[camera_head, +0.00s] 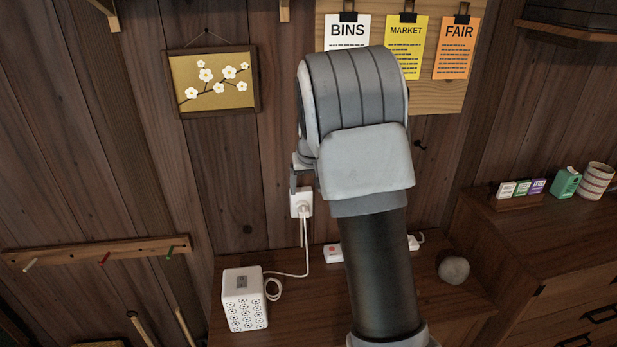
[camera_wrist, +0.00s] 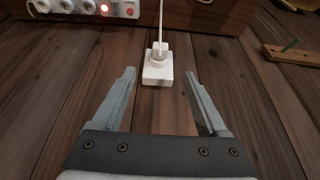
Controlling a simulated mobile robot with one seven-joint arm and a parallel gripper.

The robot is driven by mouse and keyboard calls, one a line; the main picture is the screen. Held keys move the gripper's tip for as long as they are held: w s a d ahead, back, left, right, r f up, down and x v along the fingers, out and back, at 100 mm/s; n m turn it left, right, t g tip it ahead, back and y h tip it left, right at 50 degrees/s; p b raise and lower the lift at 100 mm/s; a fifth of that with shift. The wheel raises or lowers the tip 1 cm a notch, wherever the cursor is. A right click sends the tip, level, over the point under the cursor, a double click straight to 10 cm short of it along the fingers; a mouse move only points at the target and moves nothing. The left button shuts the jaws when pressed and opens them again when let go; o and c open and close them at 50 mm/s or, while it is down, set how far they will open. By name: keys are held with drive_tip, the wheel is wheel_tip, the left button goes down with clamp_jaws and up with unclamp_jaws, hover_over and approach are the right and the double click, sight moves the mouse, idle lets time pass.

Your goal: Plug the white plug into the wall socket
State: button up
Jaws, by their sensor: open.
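The white wall socket (camera_head: 296,196) is on the dark plank wall, just below my gripper (camera_head: 297,180). The white plug (camera_head: 304,209) sits at the socket's face, and its white cord hangs down from it. In the wrist view, the plug (camera_wrist: 160,50) is against the square socket plate (camera_wrist: 157,73); whether it is fully flush is unclear. My gripper (camera_wrist: 160,80) is open and empty. Its two fingers point toward the socket, one to each side, apart from the plug. The cord runs down to a white patterned box (camera_head: 245,303) on the cabinet top.
A white power strip (camera_head: 333,254) with a red switch lies on the cabinet top, partly hidden behind my arm. A grey round object (camera_head: 454,270) is to its right. A peg rail (camera_head: 95,252) is on the wall at left. A framed flower picture (camera_head: 213,82) hangs above.

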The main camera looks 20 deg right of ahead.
drive_tip(key=shift+v, duration=2.2)
drive_tip(key=s+a+r+n+y, duration=0.1)
drive_tip(key=s+a+r, duration=0.35)
drive_tip(key=s, duration=0.45)
drive_tip(key=s+a+r, duration=0.4)
drive_tip(key=s+r, duration=0.2)
drive_tip(key=s, duration=0.2)
drive_tip(key=s+a, duration=0.1)
drive_tip(key=s, duration=0.7)
drive_tip(key=s+a+f+n+t, duration=0.1)
drive_tip(key=s+a, duration=0.1)
drive_tip(key=s, duration=0.7)
drive_tip(key=shift+s+a+f, duration=0.25)
drive_tip(key=shift+s+a, duration=0.05)
